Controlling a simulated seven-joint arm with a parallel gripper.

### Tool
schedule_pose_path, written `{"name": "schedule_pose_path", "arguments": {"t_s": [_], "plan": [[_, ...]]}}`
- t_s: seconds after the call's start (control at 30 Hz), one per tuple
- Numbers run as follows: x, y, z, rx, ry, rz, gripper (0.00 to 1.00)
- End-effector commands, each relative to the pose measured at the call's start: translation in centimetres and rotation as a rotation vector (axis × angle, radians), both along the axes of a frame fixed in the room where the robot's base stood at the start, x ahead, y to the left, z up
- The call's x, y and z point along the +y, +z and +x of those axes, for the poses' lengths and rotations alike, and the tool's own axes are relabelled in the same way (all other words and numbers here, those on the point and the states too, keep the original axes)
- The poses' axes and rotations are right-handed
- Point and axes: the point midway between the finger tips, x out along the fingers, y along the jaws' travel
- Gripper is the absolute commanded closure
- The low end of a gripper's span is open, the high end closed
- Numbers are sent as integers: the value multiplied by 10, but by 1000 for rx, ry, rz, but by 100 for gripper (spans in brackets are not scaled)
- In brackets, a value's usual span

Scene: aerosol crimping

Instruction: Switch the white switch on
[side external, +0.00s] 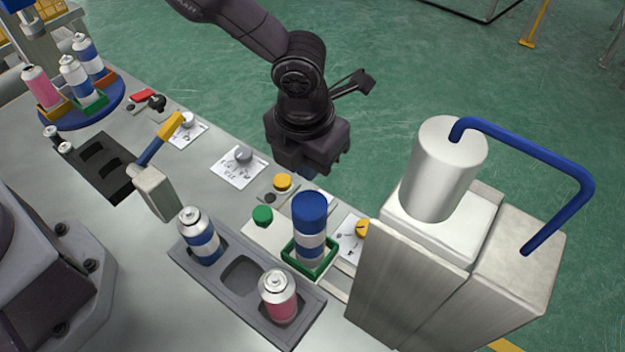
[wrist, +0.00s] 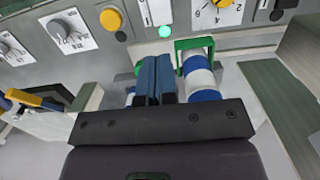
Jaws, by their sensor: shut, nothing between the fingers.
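A small white switch (wrist: 157,12) shows at the top edge of the wrist view, on the grey control panel between a yellow button (wrist: 111,19) and a dial with a yellow knob (wrist: 222,5). I cannot tell which way it is set. My gripper (wrist: 153,62) is shut and empty, its two dark blue fingers together, pointing toward the panel and apart from the switch. In the side view my gripper (side external: 311,168) hangs over the panel behind the blue-and-white can (side external: 310,222); its fingertips are hidden there. A green light (wrist: 165,32) glows just below the switch.
The blue-and-white can stands in a green holder (wrist: 180,45) right beside my fingers. A green button (side external: 262,215) is left of it. A large grey machine with a blue pipe (side external: 575,195) stands at right. A grey tray (side external: 185,262) with cans lies in front.

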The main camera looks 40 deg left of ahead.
Motion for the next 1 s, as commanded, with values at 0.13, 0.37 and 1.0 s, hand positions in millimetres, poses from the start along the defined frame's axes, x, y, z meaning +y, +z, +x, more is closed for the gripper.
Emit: {"name": "schedule_pose_path", "arguments": {"t_s": [0.13,0.37,1.0], "plan": [[0,22,-2,-1,0,-1,100],[0,33,-4,2,-1,0,100],[3,27,-15,36,323,-17,100]]}}
